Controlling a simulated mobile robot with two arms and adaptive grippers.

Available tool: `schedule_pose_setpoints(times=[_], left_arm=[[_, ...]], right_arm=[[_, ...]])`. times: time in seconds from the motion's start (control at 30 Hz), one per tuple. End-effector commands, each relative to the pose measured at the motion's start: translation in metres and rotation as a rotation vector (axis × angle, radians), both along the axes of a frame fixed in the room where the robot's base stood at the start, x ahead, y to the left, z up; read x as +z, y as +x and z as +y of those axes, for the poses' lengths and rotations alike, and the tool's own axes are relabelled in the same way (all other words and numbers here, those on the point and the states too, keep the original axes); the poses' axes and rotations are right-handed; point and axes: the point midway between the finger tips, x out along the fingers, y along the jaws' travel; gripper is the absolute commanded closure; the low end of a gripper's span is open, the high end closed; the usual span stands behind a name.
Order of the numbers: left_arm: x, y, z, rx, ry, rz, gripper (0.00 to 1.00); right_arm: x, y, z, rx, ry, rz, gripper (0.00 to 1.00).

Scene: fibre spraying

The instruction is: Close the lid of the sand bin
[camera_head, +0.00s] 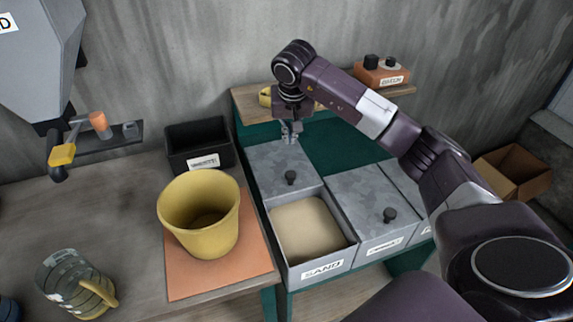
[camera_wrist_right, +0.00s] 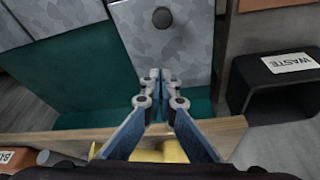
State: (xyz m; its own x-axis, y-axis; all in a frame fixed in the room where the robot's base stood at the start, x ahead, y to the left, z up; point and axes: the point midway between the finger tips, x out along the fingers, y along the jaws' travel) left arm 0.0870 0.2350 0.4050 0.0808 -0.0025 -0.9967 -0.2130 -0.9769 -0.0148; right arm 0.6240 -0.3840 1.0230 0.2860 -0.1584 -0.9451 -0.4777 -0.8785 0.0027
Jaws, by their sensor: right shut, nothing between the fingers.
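The sand bin (camera_head: 321,267), a grey box with a SAND label, stands in the green bench. Its front part is uncovered and pale sand (camera_head: 305,229) shows inside. Its grey mottled lid (camera_head: 267,164) with a dark round knob lies flat over the rear part; it also shows in the right wrist view (camera_wrist_right: 190,45). My right gripper (camera_head: 291,136) is at the lid's rear edge, behind the knob, with its fingers pointing down. Its fingertips (camera_wrist_right: 160,76) are together and empty. I cannot tell whether they touch the lid. My left gripper is not in view.
A cement bin with a closed lid (camera_head: 367,202) stands to the right of the sand bin. A yellow bucket (camera_head: 224,231) stands on an orange mat to the left. A black waste box (camera_head: 181,158) is behind the bucket. A wooden shelf (camera_head: 245,104) runs behind the bins.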

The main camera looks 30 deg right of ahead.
Motion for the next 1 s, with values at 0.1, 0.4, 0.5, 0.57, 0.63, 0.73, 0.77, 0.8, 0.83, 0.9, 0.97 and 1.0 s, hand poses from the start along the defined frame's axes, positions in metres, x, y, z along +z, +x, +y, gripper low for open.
schedule_pose_setpoints(times=[0.1,0.4,0.5,0.57,0.63,0.73,0.77,0.8,0.83,0.9,0.97,1.0], left_arm=[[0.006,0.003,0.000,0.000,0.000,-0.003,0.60],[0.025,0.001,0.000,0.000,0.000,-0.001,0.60],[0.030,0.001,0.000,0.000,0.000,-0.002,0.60],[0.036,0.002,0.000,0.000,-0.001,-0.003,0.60],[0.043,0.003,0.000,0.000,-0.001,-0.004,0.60],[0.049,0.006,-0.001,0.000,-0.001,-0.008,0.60],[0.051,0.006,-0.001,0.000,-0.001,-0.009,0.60],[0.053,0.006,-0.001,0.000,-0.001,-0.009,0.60],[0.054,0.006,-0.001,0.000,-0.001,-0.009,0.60],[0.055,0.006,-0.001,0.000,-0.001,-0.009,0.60],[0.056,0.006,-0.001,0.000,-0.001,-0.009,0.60],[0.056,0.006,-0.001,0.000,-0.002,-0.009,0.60]], right_arm=[[-0.010,0.003,-0.002,-0.002,0.002,0.005,1.00],[-0.067,0.019,-0.010,-0.001,0.004,0.007,1.00],[-0.087,0.026,-0.013,-0.001,0.004,0.006,1.00],[-0.090,0.023,-0.012,0.001,0.002,0.003,1.00],[-0.089,0.014,-0.008,0.004,0.001,0.004,1.00],[-0.089,0.005,-0.003,0.002,0.002,0.003,1.00],[-0.090,0.003,-0.002,0.002,0.001,0.003,1.00],[-0.089,0.000,0.000,0.003,0.001,0.002,1.00],[-0.090,-0.001,0.001,0.002,0.001,0.002,1.00],[-0.090,-0.004,0.002,0.001,0.001,0.001,1.00],[-0.090,-0.006,0.004,0.001,0.001,0.001,1.00],[-0.091,-0.007,0.004,0.001,0.001,0.001,1.00]])
